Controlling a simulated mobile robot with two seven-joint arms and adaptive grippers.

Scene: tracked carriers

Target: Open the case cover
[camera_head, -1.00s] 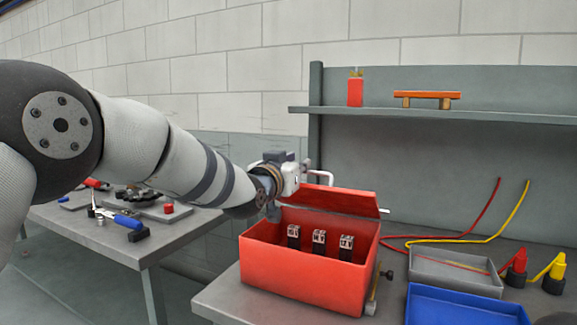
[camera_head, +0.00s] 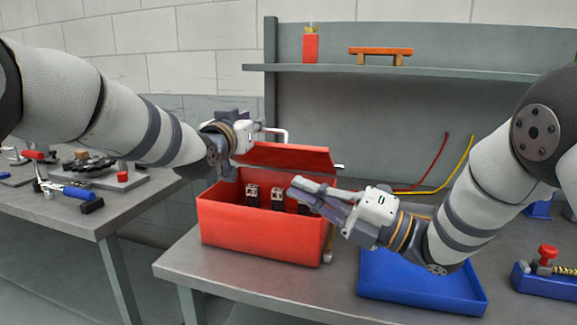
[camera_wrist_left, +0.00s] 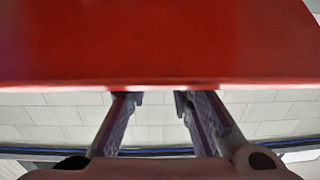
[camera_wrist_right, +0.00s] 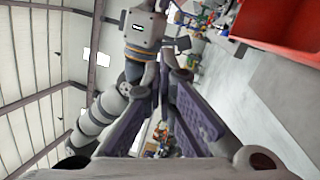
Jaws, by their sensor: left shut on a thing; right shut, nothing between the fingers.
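The red case (camera_head: 255,235) stands on the workbench near the middle of the head view. Its cover (camera_head: 292,157) is raised and tilted up along the back, leaving the inside visible. Several small dark blocks with pale labelled tops (camera_head: 252,192) stand inside. My left gripper (camera_head: 257,138) is at the cover's upper left, shut on the cover; in the left wrist view its fingertips (camera_wrist_left: 156,96) meet the edge of the red panel (camera_wrist_left: 160,45). The exact grip is hidden. My right gripper (camera_head: 302,192) is shut and empty, in front of the case's right end, hiding part of it.
A blue tray (camera_head: 420,285) lies right of the case, below my right arm. Red and yellow cables (camera_head: 433,170) lie behind. A shelf (camera_head: 430,70) holds a red bottle (camera_head: 311,47) and an orange piece (camera_head: 381,52). A second bench (camera_head: 150,205) with tools stands left.

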